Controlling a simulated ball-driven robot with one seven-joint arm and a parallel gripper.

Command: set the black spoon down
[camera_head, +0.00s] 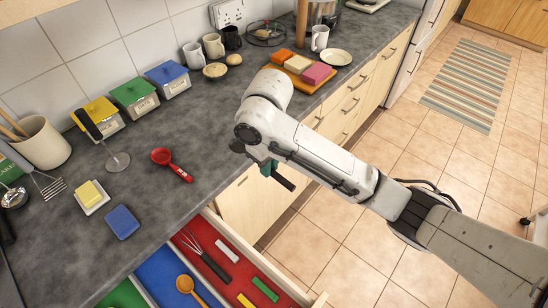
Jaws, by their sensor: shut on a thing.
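My gripper (267,169) hangs beyond the counter's front edge, in front of the cabinet doors and above the level of the open drawer. It is shut on the black spoon (285,183), of which only a short dark length shows at lower right of the jaws. The rest of the spoon, including its bowl, is hidden by my gripper and arm. The open drawer (314,295) lies below and to the left, with red, blue and green sections. A whisk (212,258) lies in the red section and a wooden spoon (187,286) in the blue one.
Lidded boxes (134,96) stand along the wall. An orange board (297,75) holds coloured blocks. The counter between scoop and board is clear.

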